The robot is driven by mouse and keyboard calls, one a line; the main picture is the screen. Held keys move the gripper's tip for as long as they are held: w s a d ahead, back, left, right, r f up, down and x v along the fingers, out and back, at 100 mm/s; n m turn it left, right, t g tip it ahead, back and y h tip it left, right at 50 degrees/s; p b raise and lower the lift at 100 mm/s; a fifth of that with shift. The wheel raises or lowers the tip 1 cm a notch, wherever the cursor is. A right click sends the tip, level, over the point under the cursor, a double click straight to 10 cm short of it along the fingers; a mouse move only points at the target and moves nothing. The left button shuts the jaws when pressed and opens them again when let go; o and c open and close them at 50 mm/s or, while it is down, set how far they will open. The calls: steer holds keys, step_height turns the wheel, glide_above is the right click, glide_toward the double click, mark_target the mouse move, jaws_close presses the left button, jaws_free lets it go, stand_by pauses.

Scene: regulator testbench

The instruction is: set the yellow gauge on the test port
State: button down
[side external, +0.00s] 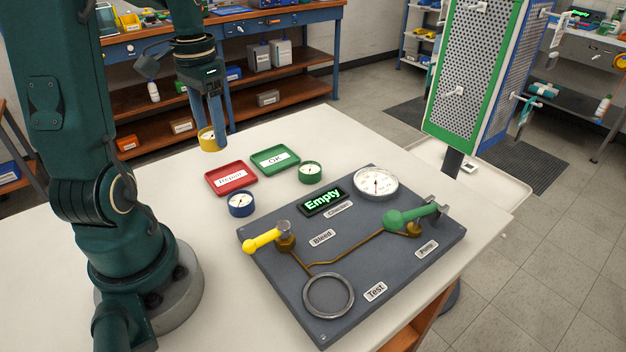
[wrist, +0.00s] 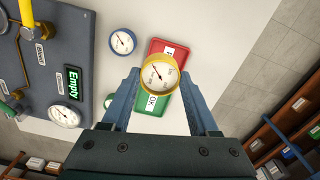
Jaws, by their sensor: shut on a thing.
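The yellow gauge (side external: 209,139) is between the fingertips of my gripper (side external: 212,130), held above the back of the white table. In the wrist view the yellow gauge (wrist: 160,74) shows its white dial, with the blue fingers of my gripper (wrist: 161,82) shut on either side of it. The test port is a grey ring (side external: 328,295) on the dark test panel (side external: 262,268), next to the "Test" label (side external: 375,291). The ring looks empty. My gripper is far behind and to the left of it in the side view.
A red "Repair" tray (side external: 231,192) and a green "OK" tray (side external: 254,164) lie nearby. A blue gauge (side external: 241,210) and a green gauge (side external: 310,181) stand on the table. The panel carries a yellow lever (side external: 262,241), green lever (side external: 405,217), large dial (side external: 377,198) and "Empty" display (side external: 323,200).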

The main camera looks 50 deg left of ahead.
steer(key=shift+s+a+r+n, duration=0.15)
steer(key=shift+a+n, duration=0.1)
steer(key=shift+n, duration=0.95)
steer(key=w+d+f, duration=0.1)
steer(key=w+d, duration=0.3)
steer(key=d, duration=0.4)
steer(key=w+d, duration=0.4)
steer(key=d, duration=0.4)
steer(key=s+d+m, duration=0.1)
steer(key=s+d, duration=0.1)
steer(key=d, duration=0.3)
steer(key=s+d+f+m, duration=0.1)
steer(key=s+d+m, duration=0.1)
steer(key=d, duration=0.4)
steer(key=s+d+m, duration=0.2)
steer(key=d, duration=0.3)
steer(key=shift+d+f, duration=0.2)
steer(key=shift+f, duration=0.05)
steer(key=shift+s+d+f+m, duration=0.2)
steer(key=shift+d+m, duration=0.05)
steer(key=shift+m, duration=0.05)
steer(key=shift+f, duration=2.2)
steer(key=shift+f, duration=0.45)
